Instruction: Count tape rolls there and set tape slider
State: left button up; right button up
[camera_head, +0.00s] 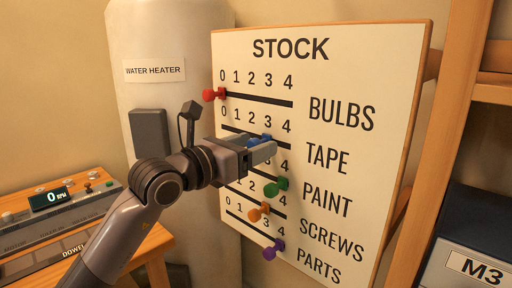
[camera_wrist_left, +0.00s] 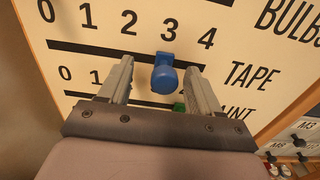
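The white STOCK board (camera_head: 375,65) has a TAPE row with a blue slider knob (camera_wrist_left: 164,75) on its black track, just below the 3. In the head view the blue knob (camera_head: 265,138) is partly hidden by my gripper. My left gripper (camera_head: 262,148) is at the board, its fingers pointing toward it. In the left wrist view the gripper (camera_wrist_left: 160,85) is open, one finger on each side of the blue knob, with visible gaps. No tape rolls are in view. My right gripper is not in view.
Other knobs are red (camera_head: 210,94) at BULBS 0, green (camera_head: 276,187) at PAINT, orange (camera_head: 258,211) at SCREWS and purple (camera_head: 273,250) at PARTS. A water heater (camera_head: 165,45) stands behind. A console (camera_head: 60,215) is left, a wooden rack (camera_head: 450,130) and M3 bin (camera_head: 475,215) right.

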pick_arm(q)
jog(key=o, duration=0.5)
jog(key=shift+s+a, duration=0.2)
jog(key=b+v, duration=0.2)
jog(key=v, duration=0.7)
dwell(0.4)
